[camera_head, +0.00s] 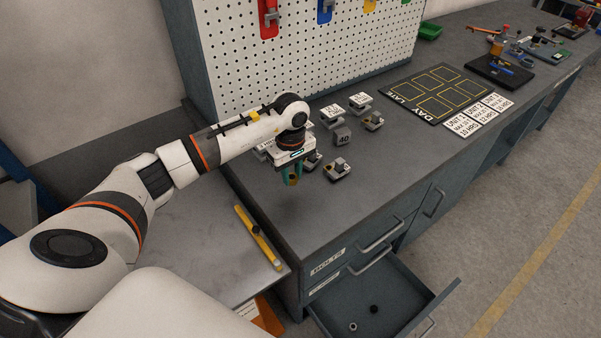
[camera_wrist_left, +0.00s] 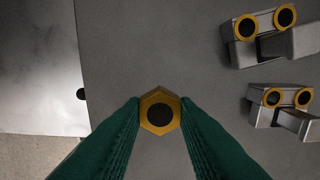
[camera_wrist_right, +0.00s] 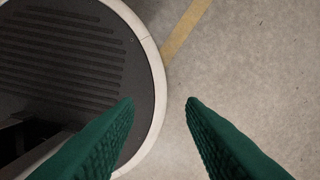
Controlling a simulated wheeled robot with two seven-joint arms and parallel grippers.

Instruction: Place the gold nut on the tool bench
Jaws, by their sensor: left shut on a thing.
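The gold nut (camera_wrist_left: 160,111) is a hexagonal ring with a dark hole, held between the green fingertips of my left gripper (camera_wrist_left: 160,115) in the left wrist view. In the head view my left gripper (camera_head: 291,176) points down over the near left part of the grey tool bench (camera_head: 330,215). I cannot tell the exact gap between nut and bench top. My right gripper (camera_wrist_right: 160,102) shows only in the right wrist view. Its green fingers are apart with nothing between them, above the floor and my own base.
Several small grey blocks with fixtures, one nearby (camera_head: 337,170), stand right of my left gripper. An open drawer (camera_head: 385,305) with small dark parts juts out below the bench front. A lower grey table (camera_head: 190,240) adjoins at left. The bench front right of the gripper is clear.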

